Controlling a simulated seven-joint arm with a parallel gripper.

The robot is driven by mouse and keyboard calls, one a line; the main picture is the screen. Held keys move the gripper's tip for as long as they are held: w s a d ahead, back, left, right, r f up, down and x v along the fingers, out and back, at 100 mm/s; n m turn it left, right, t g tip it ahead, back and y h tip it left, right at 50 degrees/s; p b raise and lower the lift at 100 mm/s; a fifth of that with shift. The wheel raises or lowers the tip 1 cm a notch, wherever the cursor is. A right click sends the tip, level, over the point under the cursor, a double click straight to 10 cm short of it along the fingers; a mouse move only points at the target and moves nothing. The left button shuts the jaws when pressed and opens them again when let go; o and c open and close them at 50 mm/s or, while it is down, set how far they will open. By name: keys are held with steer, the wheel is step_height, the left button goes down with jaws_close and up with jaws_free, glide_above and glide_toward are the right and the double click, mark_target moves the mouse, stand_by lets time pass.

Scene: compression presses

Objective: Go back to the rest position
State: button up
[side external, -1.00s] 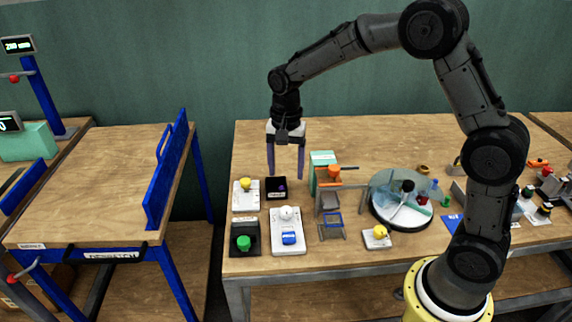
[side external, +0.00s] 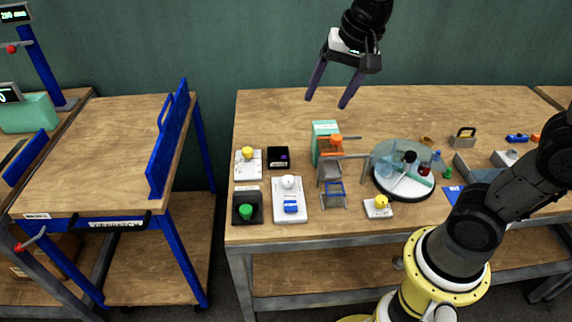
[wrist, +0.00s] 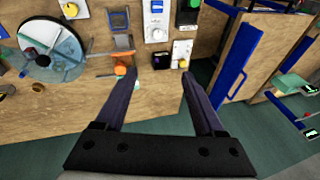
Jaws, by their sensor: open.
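My gripper (side external: 328,103) is open and empty, raised above the back of the wooden table (side external: 400,110) in the side view. Its two purple fingers are spread wide and touch nothing. It also shows in the wrist view (wrist: 158,75), with the table and its devices below and beyond the fingertips. My upper arm links run out of the top of the side view.
Small devices with yellow, green, blue and white parts (side external: 290,203) stand at the table's left. A green box (side external: 325,128), an orange-topped stand (side external: 335,142) and a clear round dish (side external: 403,178) stand near the middle. A blue-framed cart (side external: 110,160) is left. The table's back strip is clear.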

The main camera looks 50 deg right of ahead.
steer(key=s+f+n+t, duration=0.1)
steer(key=s+f+n, duration=0.2)
steer(key=s+n, duration=0.7)
steer(key=shift+s+f+t, duration=0.3)
steer(key=shift+s+f, duration=0.1)
steer(key=shift+s, duration=2.55)
